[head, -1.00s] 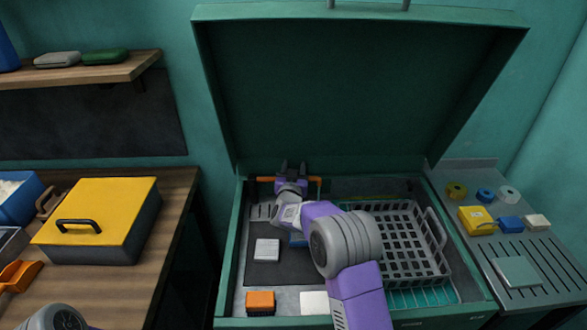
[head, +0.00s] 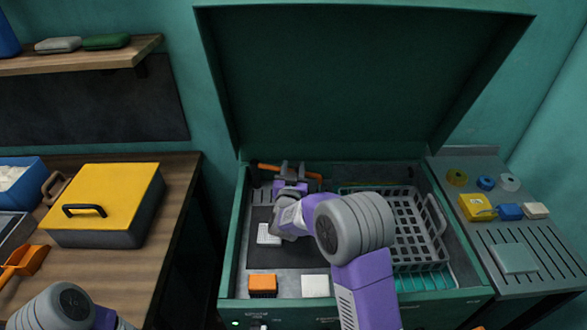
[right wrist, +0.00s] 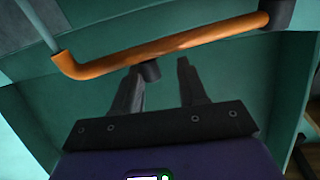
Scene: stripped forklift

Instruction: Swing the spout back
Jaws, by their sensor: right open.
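The spout is a thin orange pipe (head: 268,167) at the back inside the open green case, slanting down to the right. In the right wrist view the orange spout (right wrist: 170,45) crosses above the fingers, with a bent left end and a dark socket at its right end. My right gripper (head: 292,172) is at the spout's middle, on its near side. My left gripper is out of view.
The green case (head: 243,215) holds a grey basket (head: 437,240), a white block (head: 268,236), an orange block (head: 262,284) and another white block (head: 315,286). Its lid (head: 355,80) stands raised behind. A yellow-lidded box (head: 110,190) is on the wooden table (head: 150,275) at left.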

